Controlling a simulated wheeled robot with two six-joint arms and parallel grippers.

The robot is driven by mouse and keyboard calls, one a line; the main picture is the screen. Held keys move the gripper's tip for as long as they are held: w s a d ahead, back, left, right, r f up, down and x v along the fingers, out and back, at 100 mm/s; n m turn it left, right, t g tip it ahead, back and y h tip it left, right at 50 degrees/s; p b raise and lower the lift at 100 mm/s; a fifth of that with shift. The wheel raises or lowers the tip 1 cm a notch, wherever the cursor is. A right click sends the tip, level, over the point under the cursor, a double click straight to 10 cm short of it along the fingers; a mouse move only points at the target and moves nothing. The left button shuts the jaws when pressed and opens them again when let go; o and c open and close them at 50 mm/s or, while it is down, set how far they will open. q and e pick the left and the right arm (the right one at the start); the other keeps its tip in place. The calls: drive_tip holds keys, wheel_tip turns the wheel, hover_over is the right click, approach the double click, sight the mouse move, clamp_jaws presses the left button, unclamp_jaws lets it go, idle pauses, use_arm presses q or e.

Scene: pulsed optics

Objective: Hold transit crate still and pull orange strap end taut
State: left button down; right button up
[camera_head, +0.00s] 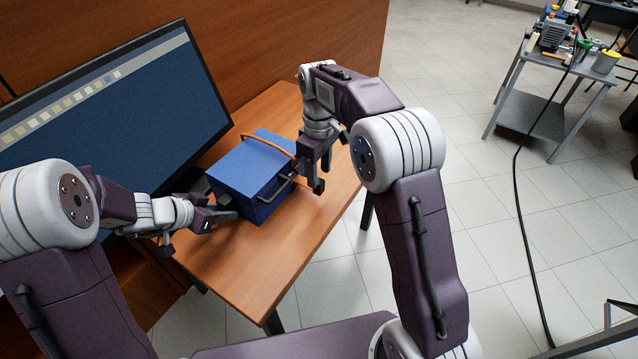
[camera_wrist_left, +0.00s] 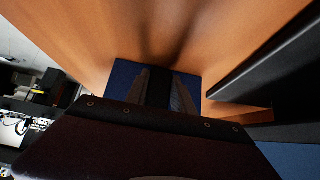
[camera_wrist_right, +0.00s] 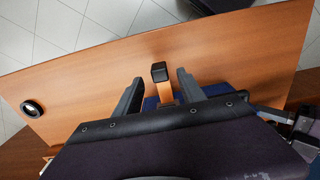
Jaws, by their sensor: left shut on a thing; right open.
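The blue transit crate (camera_head: 240,170) sits closed on the wooden table, with a dark handle on its front face. An orange strap (camera_head: 267,143) runs over its lid. In the right wrist view an orange strap end (camera_wrist_right: 165,91) with a black tip stands out between my right fingers. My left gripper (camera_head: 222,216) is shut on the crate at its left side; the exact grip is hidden. The left wrist view shows blue crate surface (camera_wrist_left: 126,72) around the fingers. My right gripper (camera_head: 318,176) is open, at the crate's right side, fingers either side of the strap end.
A large monitor (camera_head: 120,100) stands left of and behind the crate. A small dark round object (camera_wrist_right: 32,108) lies on the table (camera_head: 262,262) in the right wrist view. The table's front is bare. A grey cart (camera_head: 545,110) with tools stands far right.

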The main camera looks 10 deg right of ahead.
sight(319, 181)
wheel_tip(319, 181, down, 5)
drive_tip(key=shift+f, duration=0.1)
clamp_jaws()
idle(1.5)
